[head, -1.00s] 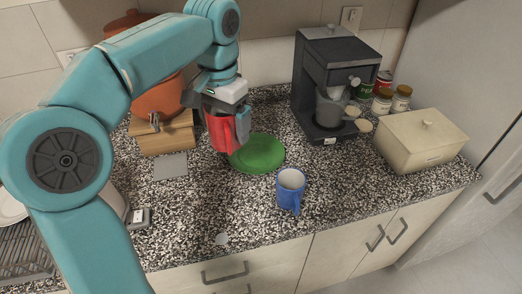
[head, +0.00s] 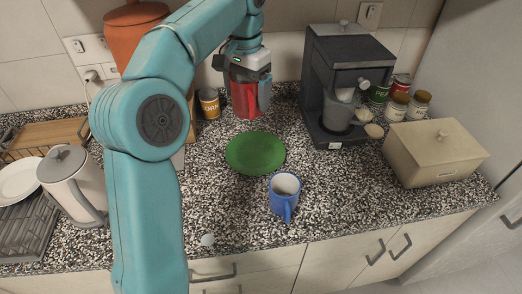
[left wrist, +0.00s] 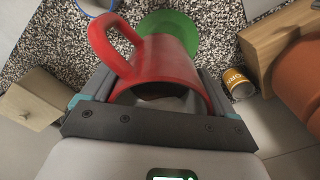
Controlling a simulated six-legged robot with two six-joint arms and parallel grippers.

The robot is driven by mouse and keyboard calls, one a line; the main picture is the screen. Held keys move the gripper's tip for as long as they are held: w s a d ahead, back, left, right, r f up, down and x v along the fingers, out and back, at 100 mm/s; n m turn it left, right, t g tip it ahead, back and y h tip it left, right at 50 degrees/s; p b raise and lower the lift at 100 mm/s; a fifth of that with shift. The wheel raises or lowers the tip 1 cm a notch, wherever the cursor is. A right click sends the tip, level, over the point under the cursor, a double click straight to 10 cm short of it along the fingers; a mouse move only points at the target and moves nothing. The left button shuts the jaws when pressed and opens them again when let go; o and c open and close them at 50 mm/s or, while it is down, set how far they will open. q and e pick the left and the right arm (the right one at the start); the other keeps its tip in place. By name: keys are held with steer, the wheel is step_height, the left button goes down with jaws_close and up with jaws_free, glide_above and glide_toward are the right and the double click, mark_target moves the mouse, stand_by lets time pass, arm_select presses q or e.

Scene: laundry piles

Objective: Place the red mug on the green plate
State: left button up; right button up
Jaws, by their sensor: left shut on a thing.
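The red mug (head: 244,98) is held in my left gripper (head: 246,86), above the counter and behind the green plate (head: 256,153) in the head view. In the left wrist view the red mug (left wrist: 165,62) sits between the two fingers of my left gripper (left wrist: 155,98), with its handle toward the upper left. The green plate lies flat and empty on the counter; part of it shows past the mug in the left wrist view (left wrist: 180,24). The mug is apart from the plate. My right gripper is not in view.
A blue mug (head: 284,196) stands in front of the plate, to its right. A coffee machine (head: 340,90) and a beige box (head: 435,155) stand to the right. A corn can (head: 209,104) is behind left of the plate, and a kettle (head: 75,185) is at left.

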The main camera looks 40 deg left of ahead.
mark_target(241, 114)
arm_select(q)
steer(key=f, duration=0.2)
steer(key=s+f+b, duration=0.1)
steer(key=f, duration=0.1)
steer(key=a+f, duration=0.1)
steer(key=f, duration=0.1)
steer(key=shift+s+f+b, duration=0.1)
steer(key=shift+s+b, duration=0.1)
steer(key=shift+b, duration=0.15)
steer(key=f, duration=0.9)
steer(key=w+f+b, duration=0.1)
steer(key=f, duration=0.3)
steer(key=shift+d+f, duration=0.2)
steer(key=shift+f, duration=0.15)
steer(key=shift+s+a+f, duration=0.1)
steer(key=shift+f, duration=0.2)
steer(key=shift+s, duration=0.2)
steer(key=shift+w+f, duration=0.1)
steer(key=shift+w, duration=0.1)
steer(key=shift+f, duration=0.3)
steer(key=o, duration=1.2)
steer(key=shift+s, duration=0.15)
steer(key=shift+c, duration=0.2)
steer(key=shift+r, duration=0.2)
step_height(241, 114, up, 12)
steer(key=p, duration=0.1)
steer(key=shift+r, duration=0.25)
